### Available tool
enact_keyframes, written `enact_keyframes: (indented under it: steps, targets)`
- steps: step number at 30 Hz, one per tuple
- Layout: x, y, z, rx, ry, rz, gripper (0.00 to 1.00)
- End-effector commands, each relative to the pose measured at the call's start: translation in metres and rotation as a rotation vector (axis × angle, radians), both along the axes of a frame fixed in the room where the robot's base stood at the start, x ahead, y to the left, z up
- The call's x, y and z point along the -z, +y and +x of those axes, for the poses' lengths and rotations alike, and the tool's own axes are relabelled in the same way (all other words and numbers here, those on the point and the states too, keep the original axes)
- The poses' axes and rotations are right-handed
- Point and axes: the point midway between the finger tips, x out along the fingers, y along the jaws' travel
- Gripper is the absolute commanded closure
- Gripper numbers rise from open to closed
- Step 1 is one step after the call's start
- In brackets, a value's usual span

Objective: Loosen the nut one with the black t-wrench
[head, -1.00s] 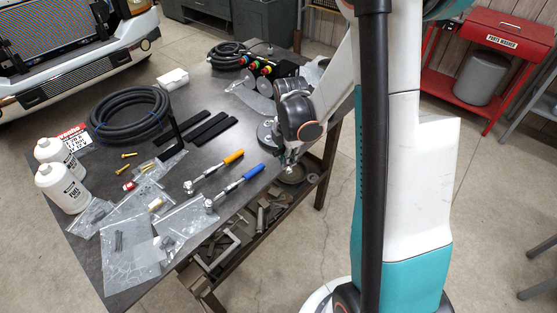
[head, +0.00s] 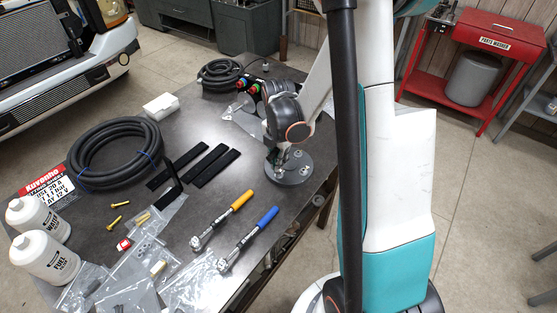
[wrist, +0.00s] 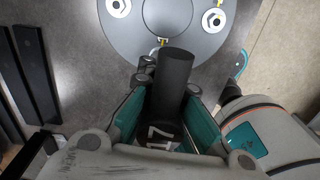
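My gripper (wrist: 167,95) is shut on a black cylinder marked 17, which I take to be the black t-wrench (wrist: 173,68), in the wrist view. The wrench's far end overlaps the near edge of a grey round disc (wrist: 228,40). I cannot tell whether it touches the disc or a nut. Two hex nuts on pale washers show on the disc, a left one (wrist: 119,5) and a right one (wrist: 213,19). Which is nut one is unclear. In the head view my gripper (head: 285,154) is at the grey disc (head: 299,174), near the table's right edge; the wrench is mostly hidden there.
Black bars (head: 214,167), an orange-handled wrench (head: 222,218) and a blue-handled wrench (head: 249,238) lie left of the disc. A coiled hose (head: 77,171), bottles (head: 46,260) and plastic bags cover the table's left and front.

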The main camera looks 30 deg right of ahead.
Motion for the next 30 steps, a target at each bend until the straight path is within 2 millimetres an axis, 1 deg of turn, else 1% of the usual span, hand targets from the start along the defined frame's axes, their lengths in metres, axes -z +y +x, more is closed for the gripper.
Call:
enact_keyframes:
  steps: [11,30]
  targets:
    - [0.001,0.0,0.0,0.001,0.0,0.0,1.0]
    - [0.018,0.0,0.0,0.001,0.0,0.0,1.0]
